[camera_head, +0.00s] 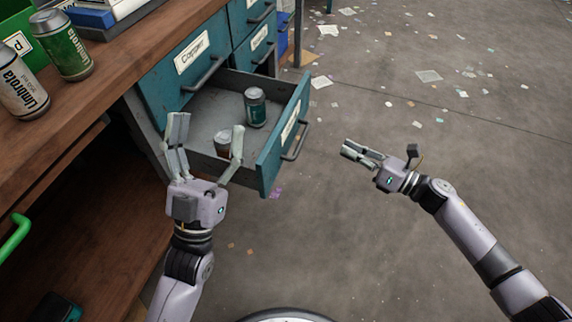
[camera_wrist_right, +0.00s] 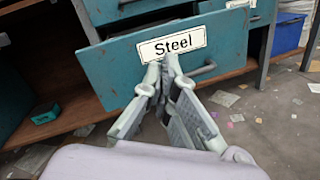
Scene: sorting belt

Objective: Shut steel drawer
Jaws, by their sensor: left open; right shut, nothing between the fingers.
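The steel drawer (camera_head: 270,160) is a teal drawer pulled out from the cabinet. In the right wrist view its front (camera_wrist_right: 110,65) carries a white label (camera_wrist_right: 171,45) reading "Steel", with a grey handle (camera_wrist_right: 204,70) below it. A teal can (camera_head: 255,108) stands inside, and a partly hidden brown can (camera_head: 222,143) is nearer the front side. My left gripper (camera_head: 208,125) is open; in the head view it overlaps the drawer's near side. My right gripper (camera_head: 348,148) is shut and empty, right of the drawer front and apart from it; its fingertips (camera_wrist_right: 164,68) point at the front.
Other teal drawers (camera_head: 178,70) around the open one are closed. A wooden counter (camera_head: 110,75) at left holds a silver can (camera_head: 22,85) and a green can (camera_head: 65,48). The floor at right is clear except for paper scraps (camera_head: 428,76).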

